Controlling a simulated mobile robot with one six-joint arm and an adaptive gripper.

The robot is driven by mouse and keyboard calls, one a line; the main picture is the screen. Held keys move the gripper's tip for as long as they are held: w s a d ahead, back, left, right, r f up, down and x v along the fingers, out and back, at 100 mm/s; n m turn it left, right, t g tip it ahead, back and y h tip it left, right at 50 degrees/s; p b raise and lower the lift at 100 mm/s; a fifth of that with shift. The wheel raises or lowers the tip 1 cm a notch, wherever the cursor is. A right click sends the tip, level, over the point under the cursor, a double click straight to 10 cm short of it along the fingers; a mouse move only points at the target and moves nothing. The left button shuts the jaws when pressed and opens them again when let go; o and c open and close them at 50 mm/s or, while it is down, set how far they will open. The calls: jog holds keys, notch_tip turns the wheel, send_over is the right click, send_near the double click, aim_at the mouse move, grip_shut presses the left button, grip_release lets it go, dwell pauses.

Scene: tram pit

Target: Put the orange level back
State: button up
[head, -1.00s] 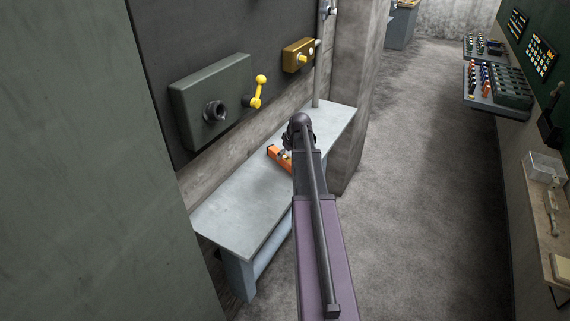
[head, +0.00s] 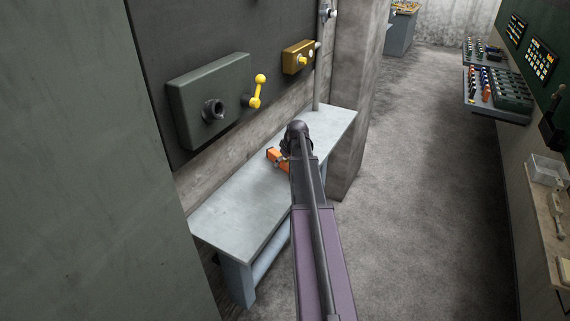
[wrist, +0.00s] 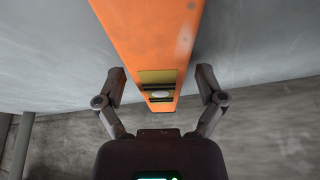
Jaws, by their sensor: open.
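The orange level (head: 275,155) lies on the grey bench (head: 240,208) below the wall boxes. My arm hides part of it in the head view. In the wrist view the orange level (wrist: 150,40) runs from the top edge down between the fingers, with its vial window near the lower end. My gripper (wrist: 162,82) is open, one finger on each side of the level's end, with gaps showing on both sides. In the head view my gripper is mostly hidden behind my wrist.
A grey-green box with a yellow lever (head: 259,92) and a small yellow box (head: 298,57) are on the wall above the bench. A pipe (head: 318,75) and a pillar (head: 352,110) stand at the bench's far end. Floor on the right is clear; control panels (head: 500,95) line the right wall.

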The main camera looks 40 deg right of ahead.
jog(key=shift+c, duration=0.2)
grip_shut()
jog(key=shift+r, duration=0.1)
notch_tip(320, 180, up, 3)
jog(key=p, duration=0.3)
jog(key=shift+r+p, duration=0.2)
jog(key=shift+p, duration=0.1)
jog(key=s+a, duration=0.2)
jog(key=s, duration=0.2)
jog(key=s+a+r+p, duration=0.1)
jog(key=s+a, duration=0.2)
jog(key=s, duration=0.2)
jog(key=s+a, duration=0.2)
jog(key=s, duration=0.3)
jog(key=shift+s+a+r, duration=0.15)
jog(key=shift+r, duration=0.05)
